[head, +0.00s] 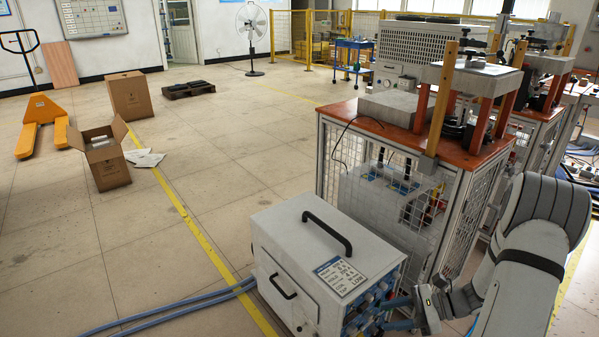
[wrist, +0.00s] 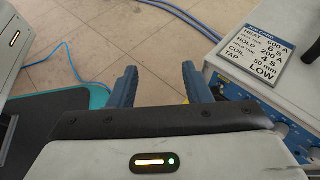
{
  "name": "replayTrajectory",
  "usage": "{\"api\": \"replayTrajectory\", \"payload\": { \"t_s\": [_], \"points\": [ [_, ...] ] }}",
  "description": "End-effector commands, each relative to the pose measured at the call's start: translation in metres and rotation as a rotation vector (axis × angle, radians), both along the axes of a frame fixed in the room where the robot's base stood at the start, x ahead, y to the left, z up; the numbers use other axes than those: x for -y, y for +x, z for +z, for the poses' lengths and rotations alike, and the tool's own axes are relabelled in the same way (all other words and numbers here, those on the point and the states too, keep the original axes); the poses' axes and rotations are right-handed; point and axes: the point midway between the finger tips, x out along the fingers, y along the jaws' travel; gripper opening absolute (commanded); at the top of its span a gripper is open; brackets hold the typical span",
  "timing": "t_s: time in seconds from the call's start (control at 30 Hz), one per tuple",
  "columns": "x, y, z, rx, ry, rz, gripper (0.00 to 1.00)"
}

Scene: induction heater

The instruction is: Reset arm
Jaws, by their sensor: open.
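The induction heater is a white box (head: 295,250) with black handles, low in the middle of the head view. Its label plate (wrist: 262,48) and part of its blue front panel (wrist: 245,110) show at the right of the wrist view. My gripper (head: 387,313) is beside the heater's front panel in the head view. In the wrist view its two blue fingers (wrist: 160,82) are apart, with only floor seen between them, so it is open and empty. Whether a finger touches the panel cannot be told.
A caged workbench (head: 395,125) with a press stands behind the heater. Blue hoses (head: 190,308) run left across the floor. Cardboard boxes (head: 130,97) and a yellow pallet jack (head: 42,120) are at the left.

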Motion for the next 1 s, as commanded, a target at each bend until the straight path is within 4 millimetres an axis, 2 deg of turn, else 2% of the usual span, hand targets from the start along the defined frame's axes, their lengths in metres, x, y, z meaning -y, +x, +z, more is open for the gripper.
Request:
{"api": "replayTrajectory", "payload": {
  "t_s": [0.03, 0.2, 0.4, 0.8, 1.0],
  "points": [
    [-0.01, -0.004, 0.038, 0.038, -0.054, 0.071, 0.44],
    [-0.037, -0.025, 0.114, 0.161, -0.23, 0.305, 0.44],
    [-0.059, -0.055, 0.196, 0.322, -0.437, 0.57, 0.44],
    [-0.079, -0.114, 0.344, 0.703, -0.849, 1.061, 0.44],
    [-0.08, -0.137, 0.402, 0.893, -1.036, 1.257, 0.44]
  ]
}}
